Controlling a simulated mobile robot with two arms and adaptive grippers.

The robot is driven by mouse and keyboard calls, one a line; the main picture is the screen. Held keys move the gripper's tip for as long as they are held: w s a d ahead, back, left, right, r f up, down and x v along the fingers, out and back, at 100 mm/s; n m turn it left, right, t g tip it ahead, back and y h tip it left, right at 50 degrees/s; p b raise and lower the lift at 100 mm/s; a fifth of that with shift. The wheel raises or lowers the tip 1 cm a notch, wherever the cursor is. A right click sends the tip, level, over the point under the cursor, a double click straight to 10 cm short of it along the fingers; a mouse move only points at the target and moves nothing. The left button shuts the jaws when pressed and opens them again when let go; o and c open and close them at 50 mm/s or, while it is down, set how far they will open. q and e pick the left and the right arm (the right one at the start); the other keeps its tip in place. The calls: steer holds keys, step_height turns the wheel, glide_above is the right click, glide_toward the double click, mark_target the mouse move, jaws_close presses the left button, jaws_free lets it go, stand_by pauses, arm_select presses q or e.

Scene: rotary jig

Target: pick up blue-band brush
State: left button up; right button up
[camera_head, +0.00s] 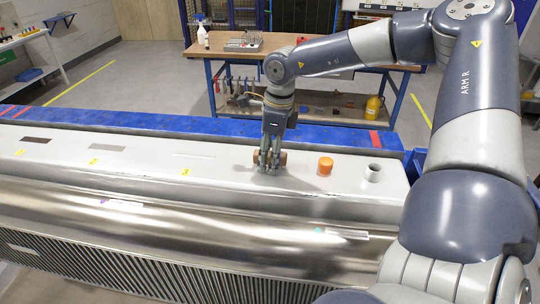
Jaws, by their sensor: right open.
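My right gripper (268,165) points straight down from my right arm, low over the pale top of the long machine housing. It is open. A small brown object (283,157) shows at both sides of the fingers. The fingers hide most of it, and I cannot tell whether they touch it. No blue band is visible on it, so I cannot tell whether it is the blue-band brush. My left gripper is not in view.
Yellow number tags (185,172) mark the pale ledge. A shiny metal drum (230,225) lies in front. A workbench (290,45) stands behind the blue rail (200,125).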

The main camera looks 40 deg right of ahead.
mark_target(270, 153)
steer(key=shift+s, duration=0.1)
steer(key=shift+c, duration=0.6)
steer(key=c, duration=0.5)
jaws_close()
steer(key=shift+r, duration=0.3)
step_height(270, 153, up, 8)
steer(key=b, duration=0.3)
steer(key=shift+r+b, duration=0.25)
steer(key=shift+b, duration=0.05)
steer(key=shift+r, duration=0.5)
steer(key=shift+c, duration=0.6)
jaws_free()
steer(key=c, duration=0.3)
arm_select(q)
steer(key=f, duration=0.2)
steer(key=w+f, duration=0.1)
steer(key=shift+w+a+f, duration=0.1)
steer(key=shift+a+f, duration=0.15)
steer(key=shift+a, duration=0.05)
